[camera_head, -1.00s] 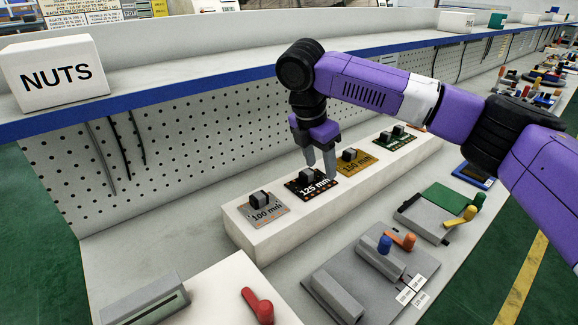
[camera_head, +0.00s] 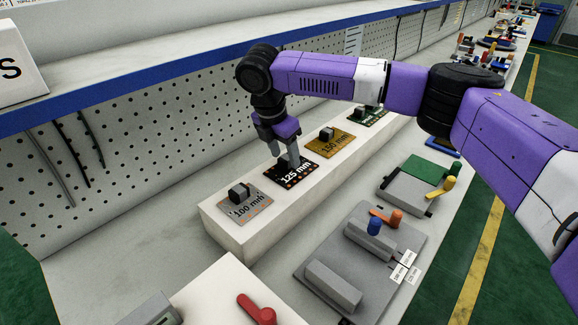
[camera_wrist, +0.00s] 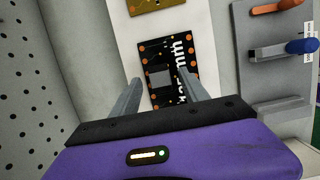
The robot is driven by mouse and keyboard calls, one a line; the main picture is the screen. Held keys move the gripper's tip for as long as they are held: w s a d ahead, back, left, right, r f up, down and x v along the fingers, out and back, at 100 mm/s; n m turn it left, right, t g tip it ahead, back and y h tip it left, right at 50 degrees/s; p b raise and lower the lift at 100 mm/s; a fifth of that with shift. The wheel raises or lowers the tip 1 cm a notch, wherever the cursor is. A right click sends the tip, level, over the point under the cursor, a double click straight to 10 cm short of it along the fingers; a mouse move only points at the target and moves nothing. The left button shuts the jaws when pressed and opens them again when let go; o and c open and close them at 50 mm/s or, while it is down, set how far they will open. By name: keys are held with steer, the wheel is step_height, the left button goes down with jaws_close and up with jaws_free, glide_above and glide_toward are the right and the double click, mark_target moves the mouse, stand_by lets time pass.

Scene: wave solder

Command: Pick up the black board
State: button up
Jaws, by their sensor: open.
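The black board (camera_head: 297,173), marked "125 mm", lies flat on the long white block. In the wrist view the black board (camera_wrist: 181,50) shows orange dots, white lettering and a grey block-shaped handle (camera_wrist: 160,77). My gripper (camera_head: 287,163) is over this board with its fingers pointing down. In the wrist view my open gripper (camera_wrist: 160,88) has one finger on each side of the handle. The fingers hide the handle in the head view. I cannot tell whether they touch the board.
A grey "100 mm" board (camera_head: 245,209) and a gold "150 mm" board (camera_head: 334,143) flank it on the white block (camera_head: 240,236). A green board (camera_head: 374,119) lies farther back. The pegboard wall (camera_head: 150,140) rises behind. A grey fixture (camera_head: 335,284) with coloured levers stands in front.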

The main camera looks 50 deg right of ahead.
mark_target(285, 158)
steer(key=shift+d+f, duration=0.15)
steer(key=shift+f, duration=0.35)
jaws_close()
steer(key=shift+r, duration=0.1)
step_height(285, 158, up, 10)
stand_by(0.5)
